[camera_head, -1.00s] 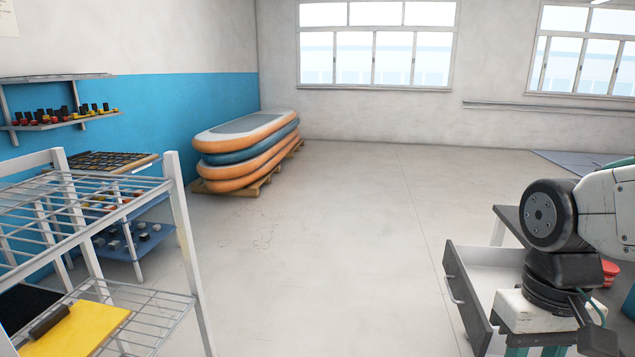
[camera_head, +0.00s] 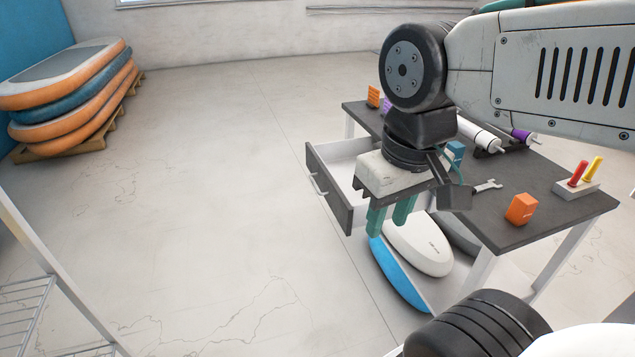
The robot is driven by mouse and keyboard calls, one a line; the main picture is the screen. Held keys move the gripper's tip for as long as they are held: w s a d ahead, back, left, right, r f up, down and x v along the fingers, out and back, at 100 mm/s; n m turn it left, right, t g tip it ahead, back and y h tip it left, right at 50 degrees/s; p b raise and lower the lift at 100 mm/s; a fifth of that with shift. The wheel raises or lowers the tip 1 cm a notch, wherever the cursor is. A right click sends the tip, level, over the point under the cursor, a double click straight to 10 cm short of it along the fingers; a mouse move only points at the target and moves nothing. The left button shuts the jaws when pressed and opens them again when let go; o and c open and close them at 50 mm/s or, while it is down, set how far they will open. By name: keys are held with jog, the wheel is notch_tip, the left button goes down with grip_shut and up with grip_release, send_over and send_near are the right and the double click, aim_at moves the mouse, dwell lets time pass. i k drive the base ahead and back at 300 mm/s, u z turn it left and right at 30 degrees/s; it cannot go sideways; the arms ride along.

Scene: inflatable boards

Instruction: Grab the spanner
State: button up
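A light grey spanner (camera_head: 488,185) lies on the dark tabletop (camera_head: 540,183) at the right. Its open jaw shows; the rest is hidden behind a black part of my wrist. My gripper (camera_head: 390,221) points down with its two teal fingers apart and nothing seen between them. It is in front of the table's near-left side, by the open drawer (camera_head: 330,187), left of the spanner and apart from it.
An orange block (camera_head: 521,209) and a grey holder (camera_head: 577,191) with red and yellow handles stand on the table's right side. A white and blue board (camera_head: 418,244) is under the table. Stacked inflatable boards (camera_head: 70,90) stand far left. The floor between is clear.

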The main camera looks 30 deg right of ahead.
aim_at(489, 185)
jog(key=z, duration=1.45)
jog(key=k, duration=0.5)
jog(key=u, duration=0.5)
jog(key=i, duration=0.75)
jog(key=z, duration=0.55)
